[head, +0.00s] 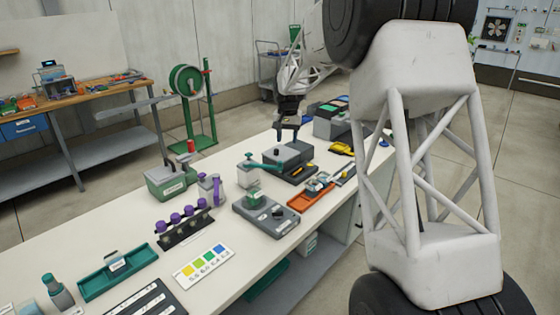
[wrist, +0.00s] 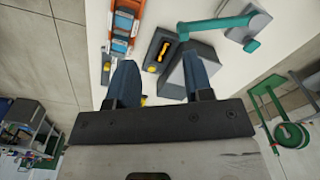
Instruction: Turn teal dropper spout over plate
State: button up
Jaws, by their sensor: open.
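The teal dropper spout (head: 266,166) is a flat arm on a pale grey, box-like body (head: 247,178) at the middle of the bench. It points right, its tip by the near-left edge of a dark grey block (head: 292,150). In the wrist view the teal spout (wrist: 214,23) lies at upper right, beyond the fingers. My gripper (head: 288,138) is open and empty above the dark block, behind and right of the spout, apart from it. The wrist view shows its two fingers (wrist: 158,62) spread. I cannot tell which surface is the plate.
A grey slab (head: 282,228) with a teal-topped jar and dark knob stands in front of the spout. An orange tray (head: 303,199) lies to the right. A green box (head: 171,181) and purple-capped rack (head: 183,228) stand left. A yellow tool (head: 341,148) lies near the right edge.

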send_over(280, 161)
notch_tip(280, 161, down, 6)
jog(key=shift+r, duration=0.15)
jog(key=shift+s, duration=0.1)
jog(key=shift+f, duration=3.9)
grip_shut()
